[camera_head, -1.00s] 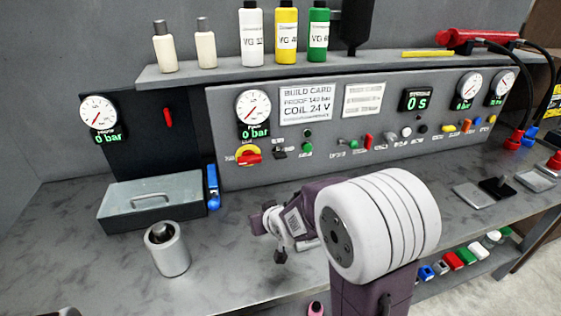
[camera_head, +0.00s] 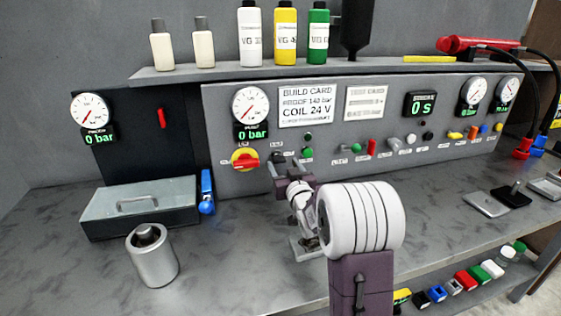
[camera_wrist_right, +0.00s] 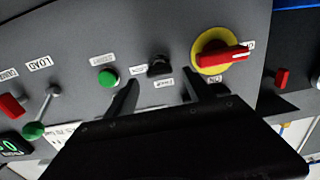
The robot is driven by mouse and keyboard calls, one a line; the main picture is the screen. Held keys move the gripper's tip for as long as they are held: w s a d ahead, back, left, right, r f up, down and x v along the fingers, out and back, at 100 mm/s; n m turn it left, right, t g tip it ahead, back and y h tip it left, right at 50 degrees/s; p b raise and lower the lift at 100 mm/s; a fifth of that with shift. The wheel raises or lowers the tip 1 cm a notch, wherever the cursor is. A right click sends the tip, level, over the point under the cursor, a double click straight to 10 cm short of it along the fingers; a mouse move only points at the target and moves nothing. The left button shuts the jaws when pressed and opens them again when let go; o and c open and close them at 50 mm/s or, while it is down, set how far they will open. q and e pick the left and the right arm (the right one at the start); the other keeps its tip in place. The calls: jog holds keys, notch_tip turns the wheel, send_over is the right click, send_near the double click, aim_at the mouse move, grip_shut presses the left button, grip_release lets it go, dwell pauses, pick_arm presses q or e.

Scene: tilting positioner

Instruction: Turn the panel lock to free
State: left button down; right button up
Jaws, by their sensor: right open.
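The panel lock (camera_wrist_right: 159,66) is a small black knob on the grey panel, between the green button and the red-and-yellow rotary switch (camera_wrist_right: 220,57). Small labels sit beside and below it in the right wrist view; one seems to read LOCK, the other is hard to read. My right gripper (camera_wrist_right: 157,88) is open, its two dark fingers pointing at the panel on either side of the knob, apart from it. In the head view my right gripper (camera_head: 279,166) is in front of the panel's lower left part and largely covers the lock. My left gripper is not in view.
A green button (camera_wrist_right: 108,77) and a lever with a green tip (camera_wrist_right: 34,130) are beside the lock. A grey box (camera_head: 140,208), a metal cup (camera_head: 152,258) and a blue-handled item (camera_head: 206,192) are to the left on the bench. Bottles stand on the shelf above.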

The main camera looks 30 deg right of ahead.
aim_at(280, 162)
jog(key=shift+x, duration=1.7)
grip_shut()
jog(key=shift+a+f+n+b, duration=0.1)
jog(key=shift+f+n+b, duration=0.15)
jog(key=shift+n+b, duration=1.25)
jog(key=shift+a+f+n+b, duration=0.1)
jog(key=shift+a+n+b, duration=0.05)
jog(key=shift+n+b, duration=7.05)
jog(key=shift+n+p, duration=0.3)
jog(key=shift+n, duration=0.2)
